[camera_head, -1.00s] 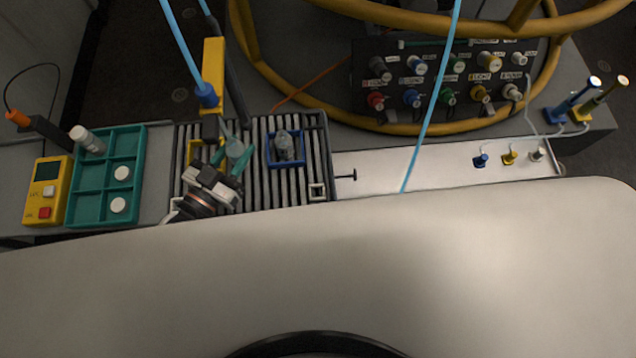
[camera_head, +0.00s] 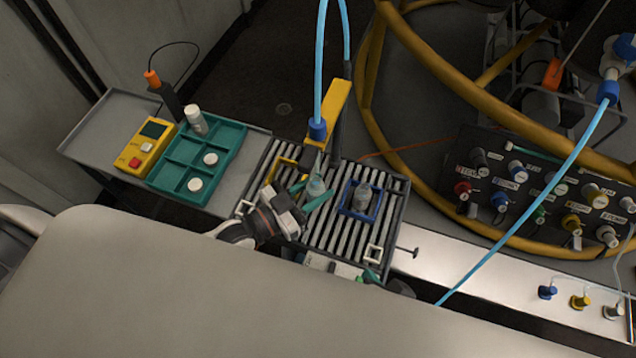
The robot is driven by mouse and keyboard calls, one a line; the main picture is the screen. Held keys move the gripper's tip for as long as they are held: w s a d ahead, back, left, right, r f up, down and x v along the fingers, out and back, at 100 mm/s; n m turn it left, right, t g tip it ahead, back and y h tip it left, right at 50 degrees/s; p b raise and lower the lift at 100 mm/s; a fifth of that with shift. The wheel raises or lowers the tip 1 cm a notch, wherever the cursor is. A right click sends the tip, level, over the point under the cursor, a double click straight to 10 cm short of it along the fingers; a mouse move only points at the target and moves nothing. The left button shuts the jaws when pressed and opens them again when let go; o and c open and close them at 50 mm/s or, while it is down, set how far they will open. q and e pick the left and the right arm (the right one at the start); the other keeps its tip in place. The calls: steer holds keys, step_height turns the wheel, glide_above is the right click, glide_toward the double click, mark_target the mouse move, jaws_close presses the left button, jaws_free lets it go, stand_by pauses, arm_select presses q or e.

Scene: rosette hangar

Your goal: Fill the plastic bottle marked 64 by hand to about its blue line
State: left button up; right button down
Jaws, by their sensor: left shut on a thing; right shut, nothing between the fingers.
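My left gripper (camera_head: 316,195) has green fingers and is shut on a small clear plastic bottle (camera_head: 316,186) over the slatted rack. No number or blue line can be read on it. A blue nozzle (camera_head: 317,130) on a light blue hose hangs from the yellow arm (camera_head: 335,105), just above the bottle in the picture. Whether the bottle holds liquid I cannot tell. My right gripper (camera_head: 370,276) shows only its green fingertips at the rack's front edge, shut and empty; the rest is hidden behind my pale body.
The slatted rack (camera_head: 330,232) holds a blue square frame (camera_head: 346,212) with a grey bottle (camera_head: 362,196) in it. Left of it are a teal tray (camera_head: 214,174) with white caps and a yellow meter (camera_head: 145,146). A valve panel (camera_head: 540,190) stands at right.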

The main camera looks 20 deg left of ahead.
arm_select(q)
steer(key=s+p, duration=0.2)
steer(key=s, duration=0.6)
steer(key=shift+a, duration=0.15)
stand_by(0.4)
